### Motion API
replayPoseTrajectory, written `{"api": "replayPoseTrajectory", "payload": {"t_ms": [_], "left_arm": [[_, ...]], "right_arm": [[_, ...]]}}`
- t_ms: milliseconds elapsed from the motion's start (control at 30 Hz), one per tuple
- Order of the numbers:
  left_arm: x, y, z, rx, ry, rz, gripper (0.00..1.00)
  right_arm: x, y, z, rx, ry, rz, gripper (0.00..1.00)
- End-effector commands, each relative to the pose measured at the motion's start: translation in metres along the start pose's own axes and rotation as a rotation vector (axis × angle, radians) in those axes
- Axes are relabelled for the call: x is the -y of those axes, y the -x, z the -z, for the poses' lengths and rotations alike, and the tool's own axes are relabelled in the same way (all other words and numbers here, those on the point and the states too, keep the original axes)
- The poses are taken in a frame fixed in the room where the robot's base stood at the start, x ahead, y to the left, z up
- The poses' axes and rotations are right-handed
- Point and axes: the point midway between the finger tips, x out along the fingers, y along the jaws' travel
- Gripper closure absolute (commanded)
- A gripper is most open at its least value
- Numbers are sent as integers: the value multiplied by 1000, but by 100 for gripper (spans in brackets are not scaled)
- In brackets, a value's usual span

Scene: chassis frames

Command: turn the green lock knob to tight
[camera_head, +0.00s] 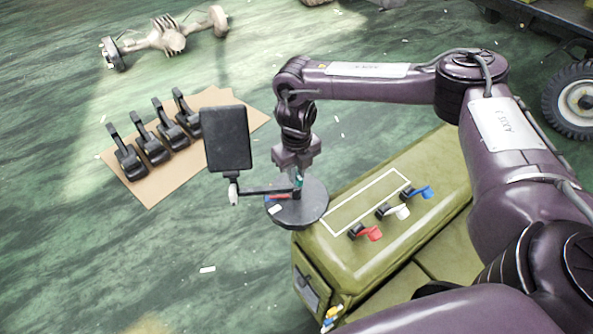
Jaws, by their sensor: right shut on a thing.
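The green lock knob (299,182) shows as a small teal-green bit at the middle of a dark round base (312,212). My right gripper (298,176) comes down over it from above and is shut on it; the fingers hide most of the knob. A black arm (262,190) runs left from the base to a black rectangular panel (227,138) that stands upright. Red and blue marks and a white label lie on the base's left side. The knob's turn angle cannot be read. My left gripper is not in view.
An olive-green case (440,160) beside the base bears red (369,233), white (402,211) and blue (424,192) levers. Several black pedals (152,148) lie on a cardboard sheet (150,198) at left. An axle (167,37) lies behind. The green floor at lower left is mostly clear.

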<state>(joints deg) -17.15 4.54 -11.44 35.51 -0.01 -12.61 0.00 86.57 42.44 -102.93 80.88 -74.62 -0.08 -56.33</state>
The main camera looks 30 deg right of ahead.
Motion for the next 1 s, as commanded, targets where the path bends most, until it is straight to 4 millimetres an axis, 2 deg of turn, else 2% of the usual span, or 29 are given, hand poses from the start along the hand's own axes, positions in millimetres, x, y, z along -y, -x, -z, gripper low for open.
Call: {"api": "replayPoseTrajectory", "payload": {"t_ms": [267,1000], "left_arm": [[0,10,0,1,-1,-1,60],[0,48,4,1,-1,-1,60]], "right_arm": [[0,2,0,1,-187,-2,100],[0,4,-1,1,-888,-1,100]]}}
